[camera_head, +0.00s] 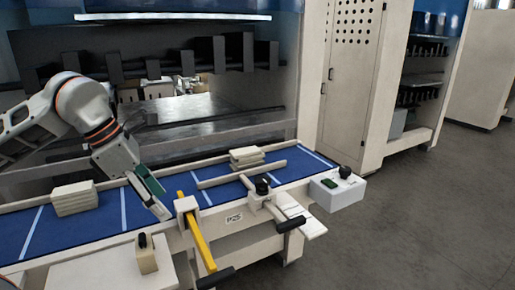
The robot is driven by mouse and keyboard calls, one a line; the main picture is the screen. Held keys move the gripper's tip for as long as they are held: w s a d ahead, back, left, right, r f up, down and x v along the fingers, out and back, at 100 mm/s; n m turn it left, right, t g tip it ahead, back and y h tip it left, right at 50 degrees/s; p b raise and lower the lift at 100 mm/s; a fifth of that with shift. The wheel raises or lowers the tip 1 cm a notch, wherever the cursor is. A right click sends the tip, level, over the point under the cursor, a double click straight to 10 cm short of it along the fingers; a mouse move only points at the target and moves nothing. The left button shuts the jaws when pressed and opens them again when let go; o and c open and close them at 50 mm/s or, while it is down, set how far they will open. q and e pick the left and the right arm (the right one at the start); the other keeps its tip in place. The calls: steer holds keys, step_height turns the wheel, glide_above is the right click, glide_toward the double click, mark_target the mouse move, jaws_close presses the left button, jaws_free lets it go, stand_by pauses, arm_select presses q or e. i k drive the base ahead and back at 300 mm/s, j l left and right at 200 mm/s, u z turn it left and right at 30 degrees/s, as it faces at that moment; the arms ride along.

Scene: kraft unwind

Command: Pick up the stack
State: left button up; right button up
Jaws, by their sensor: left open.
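Two stacks of pale, flat pieces rest on the blue belt (108,216). The left stack (76,198) is the larger one and lies on the left part of the belt. The smaller right stack (246,157) lies farther right, near the belt's back side, behind a pale guide bar. My left gripper (158,201) points down above the belt between the two stacks, to the right of the left stack and apart from both. It is open, and I see nothing held in it. My right gripper is not in view.
A yellow bar (197,232) with a black handle crosses the belt's front edge, close to my left gripper. A pale guide bar (241,174) and a black knob (262,186) stand right of it. A control box (337,190) sits at the right end. Grey floor (420,220) is clear.

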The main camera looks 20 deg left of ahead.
mark_target(249, 157)
steer(key=i, duration=1.3)
